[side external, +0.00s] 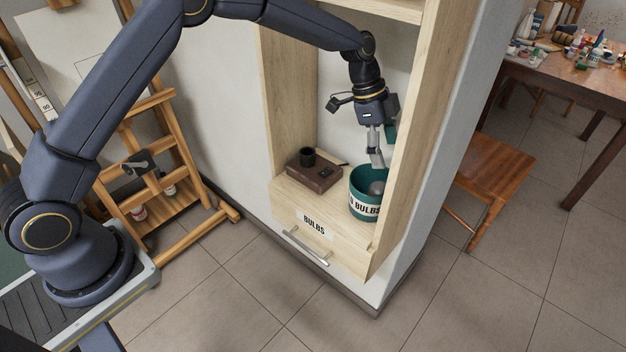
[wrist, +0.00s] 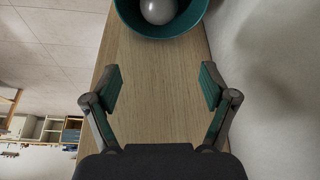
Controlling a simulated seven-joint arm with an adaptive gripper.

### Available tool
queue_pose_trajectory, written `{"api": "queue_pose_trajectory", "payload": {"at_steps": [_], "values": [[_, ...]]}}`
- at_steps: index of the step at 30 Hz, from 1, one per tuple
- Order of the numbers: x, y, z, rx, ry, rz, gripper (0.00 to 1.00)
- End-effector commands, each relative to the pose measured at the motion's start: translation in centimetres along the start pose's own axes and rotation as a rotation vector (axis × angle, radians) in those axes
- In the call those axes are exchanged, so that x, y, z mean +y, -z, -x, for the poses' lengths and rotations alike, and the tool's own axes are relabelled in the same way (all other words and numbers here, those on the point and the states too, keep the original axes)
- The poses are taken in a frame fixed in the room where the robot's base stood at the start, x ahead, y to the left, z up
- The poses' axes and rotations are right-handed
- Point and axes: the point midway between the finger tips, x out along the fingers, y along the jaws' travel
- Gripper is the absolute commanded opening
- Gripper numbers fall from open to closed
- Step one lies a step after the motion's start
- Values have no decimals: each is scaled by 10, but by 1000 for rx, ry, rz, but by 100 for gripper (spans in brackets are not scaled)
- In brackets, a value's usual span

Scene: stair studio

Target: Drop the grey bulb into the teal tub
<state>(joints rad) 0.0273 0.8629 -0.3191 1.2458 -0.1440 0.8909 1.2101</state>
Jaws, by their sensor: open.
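The teal tub (side external: 357,200) stands on the wooden shelf at its right side, with a label reading BULBS on its front. The grey bulb (side external: 376,188) lies inside the tub. In the wrist view, the bulb (wrist: 158,10) shows inside the tub (wrist: 187,27) at the top edge, partly cut off. My gripper (side external: 377,163) is above the tub's rim in the side view. The tub's far side is partly hidden by my gripper.
Tall wooden side panels (side external: 412,120) flank the niche closely. A drawer labelled BULBS (side external: 314,226) is below. A wooden easel (side external: 180,150) stands left.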

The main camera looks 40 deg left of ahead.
Motion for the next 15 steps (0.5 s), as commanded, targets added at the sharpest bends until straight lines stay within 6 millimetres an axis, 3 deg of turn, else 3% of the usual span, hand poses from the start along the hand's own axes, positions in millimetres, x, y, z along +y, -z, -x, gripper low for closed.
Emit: {"api": "queue_pose_trajectory", "payload": {"at_steps": [9, 15], "values": [[0, -75, 34, 0, 1, 6, 84], [0, -102, 46, 1, 1, 2, 84]]}}
